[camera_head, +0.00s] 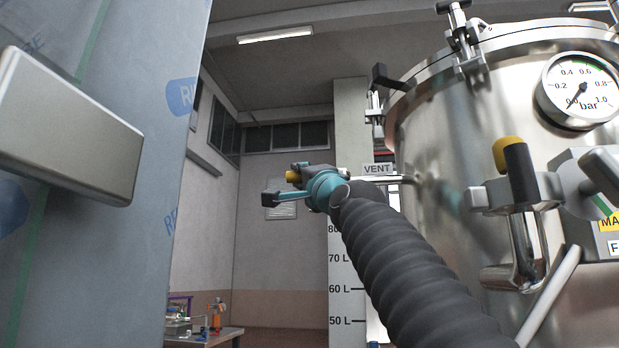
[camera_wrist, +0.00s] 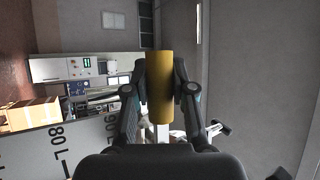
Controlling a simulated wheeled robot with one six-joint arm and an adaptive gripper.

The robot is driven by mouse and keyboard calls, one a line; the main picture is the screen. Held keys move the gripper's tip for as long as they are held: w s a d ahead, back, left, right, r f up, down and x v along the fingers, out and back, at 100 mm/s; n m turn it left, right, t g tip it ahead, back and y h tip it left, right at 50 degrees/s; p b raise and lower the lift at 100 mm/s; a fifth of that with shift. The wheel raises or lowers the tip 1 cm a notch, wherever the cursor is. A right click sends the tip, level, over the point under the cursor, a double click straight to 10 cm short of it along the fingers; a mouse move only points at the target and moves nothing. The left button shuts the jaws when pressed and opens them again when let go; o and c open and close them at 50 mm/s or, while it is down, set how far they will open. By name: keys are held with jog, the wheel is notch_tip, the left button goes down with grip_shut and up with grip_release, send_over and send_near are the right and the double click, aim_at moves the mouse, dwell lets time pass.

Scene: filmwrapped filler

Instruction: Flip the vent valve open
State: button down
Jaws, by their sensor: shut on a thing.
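The yellow grip of the vent valve's lever (camera_wrist: 160,75) stands between my fingers in the wrist view, with a short pale metal stem (camera_wrist: 162,133) below it. My gripper (camera_wrist: 160,90) is shut on this grip, one dark finger on each side. In the head view only a small yellow part (camera_head: 293,177) of it shows by my gripper (camera_head: 289,184), left of the VENT sign (camera_head: 377,169). The valve body and the lever's angle are mostly hidden behind my gripper and wrist.
A steel tank (camera_head: 450,130) with a pressure gauge (camera_head: 580,90) fills the right. A second yellow-and-black valve handle (camera_head: 522,178) stands out near my sleeved arm. A film-wrapped panel (camera_head: 120,240) with a grey block stands close at left. A litre scale (camera_head: 341,275) is behind my arm.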

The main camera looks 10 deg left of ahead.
jog(key=shift+a+f, duration=0.1)
jog(key=shift+f, duration=0.1)
jog(key=c, duration=0.9)
grip_release()
jog(key=shift+c, duration=0.2)
jog(key=shift+r, duration=0.1)
jog(key=shift+s, duration=0.1)
jog(key=shift+s+d, duration=0.15)
jog(key=shift+d, duration=0.05)
jog(key=shift+s+d+f, duration=0.25)
jog(key=shift+s, duration=0.15)
jog(key=v, duration=1)
jog(key=shift+d+f, duration=0.15)
jog(key=shift+d, duration=0.05)
